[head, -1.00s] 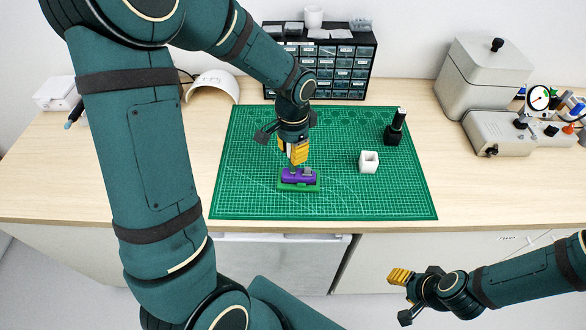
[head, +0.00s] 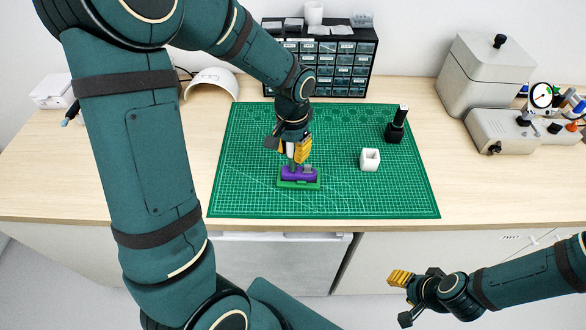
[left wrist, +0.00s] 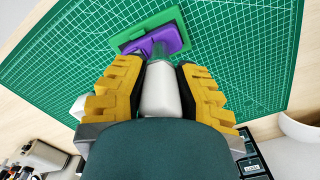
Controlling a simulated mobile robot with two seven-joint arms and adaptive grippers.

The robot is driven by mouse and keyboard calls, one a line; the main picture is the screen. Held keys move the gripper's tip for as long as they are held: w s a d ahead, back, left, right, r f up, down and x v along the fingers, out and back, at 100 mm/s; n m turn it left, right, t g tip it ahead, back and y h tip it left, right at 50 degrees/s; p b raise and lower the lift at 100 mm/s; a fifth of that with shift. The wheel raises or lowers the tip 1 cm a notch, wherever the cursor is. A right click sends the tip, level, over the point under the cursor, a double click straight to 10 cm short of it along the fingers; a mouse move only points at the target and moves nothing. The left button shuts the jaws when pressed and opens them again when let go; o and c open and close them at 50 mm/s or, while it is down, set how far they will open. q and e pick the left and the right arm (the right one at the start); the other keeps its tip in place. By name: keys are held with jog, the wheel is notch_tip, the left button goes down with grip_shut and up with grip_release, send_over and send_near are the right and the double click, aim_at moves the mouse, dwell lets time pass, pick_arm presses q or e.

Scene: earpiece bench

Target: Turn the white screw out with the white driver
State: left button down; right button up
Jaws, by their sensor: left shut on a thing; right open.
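My left gripper (head: 299,150) is shut on the white driver (left wrist: 160,92), pointing down over the purple earpiece (head: 298,173). In the left wrist view the driver stands between the yellow fingers, its lower end toward the purple earpiece (left wrist: 167,40). The earpiece sits in a green holder (head: 299,185) on the mat. The white screw is not visible; the driver's tip and its contact with the earpiece cannot be made out. My right gripper (head: 401,285) is open and empty, away from the work at lower right in the head view.
A white hollow block (head: 370,160) and a black stand with a black-handled tool (head: 396,128) are on the green mat (head: 245,185). A drawer cabinet (head: 345,75) stands behind. Grey machines (head: 485,75) are at the right. The mat's left side is clear.

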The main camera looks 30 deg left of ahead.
pick_arm(q)
jog(key=shift+n, duration=0.6)
